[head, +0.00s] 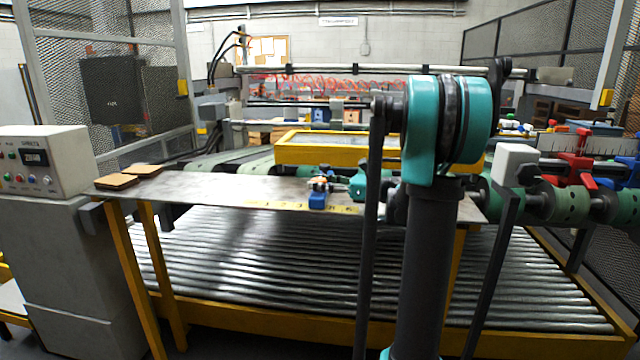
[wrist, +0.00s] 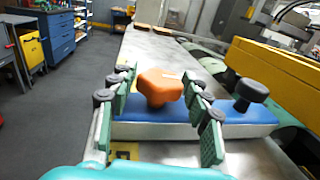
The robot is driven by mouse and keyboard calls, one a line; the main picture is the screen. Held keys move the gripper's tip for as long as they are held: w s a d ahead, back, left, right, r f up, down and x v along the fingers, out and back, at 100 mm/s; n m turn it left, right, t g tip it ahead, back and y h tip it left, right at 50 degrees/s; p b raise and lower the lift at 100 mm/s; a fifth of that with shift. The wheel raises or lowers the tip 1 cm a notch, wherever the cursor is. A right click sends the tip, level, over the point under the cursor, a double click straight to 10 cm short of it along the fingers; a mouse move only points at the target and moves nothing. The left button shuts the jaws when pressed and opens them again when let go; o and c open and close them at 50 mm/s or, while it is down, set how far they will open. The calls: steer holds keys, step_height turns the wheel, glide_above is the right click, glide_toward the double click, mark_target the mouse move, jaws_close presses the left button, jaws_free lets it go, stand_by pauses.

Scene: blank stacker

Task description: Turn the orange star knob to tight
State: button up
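The orange star knob (wrist: 160,86) stands on a blue block (wrist: 150,108) with a pale metal front edge. In the head view the knob (head: 318,182) is small, above the blue block (head: 317,201) on the metal table. My gripper (wrist: 160,79) is open, with one finger on each side of the knob. A narrow gap shows at the knob's left; on the right the pad is very close, and I cannot tell if it touches. In the head view my gripper (head: 336,186) reaches the knob from the right. The knob's underside and any tightness marking are hidden or unreadable.
A black knob (wrist: 250,92) stands on the block's right end, beside the right finger. A yellow-framed tray (head: 300,150) lies behind the metal table (head: 215,188). A yellow strip (head: 290,207) runs along the table's front edge. The table is clear to the left, up to two brown pads (head: 117,181).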

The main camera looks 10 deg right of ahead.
steer(key=c, duration=0.8)
steer(key=shift+m+t, duration=0.3)
steer(key=shift+t, duration=0.1)
steer(key=m+t+h, duration=0.1)
steer(key=t+h, duration=0.1)
steer(key=m+t+h, duration=0.1)
steer(key=m+t, duration=0.1)
steer(key=shift+s+a+h, duration=0.1)
steer(key=shift+s+h, duration=0.1)
steer(key=shift+h, duration=0.2)
steer(key=m+t+h, duration=0.2)
steer(key=h, duration=0.1)
steer(key=m+t+h, duration=0.2)
steer(key=m+h, duration=0.1)
steer(key=h, duration=0.1)
steer(key=shift+a+m, duration=0.2)
steer(key=shift+m, duration=0.1)
steer(key=m+h, duration=0.2)
steer(key=h, duration=0.1)
steer(key=m+t+h, duration=0.1)
steer(key=m+h, duration=0.1)
steer(key=h, duration=0.1)
steer(key=shift+w, duration=0.1)
steer(key=shift+d+m+g+h, duration=0.1)
steer(key=shift+m+g+h, duration=0.35)
steer(key=shift+m+h, duration=1)
steer(key=shift+m+g+h, duration=0.45)
steer(key=shift+m+h, duration=0.4)
steer(key=shift+h, duration=1.5)
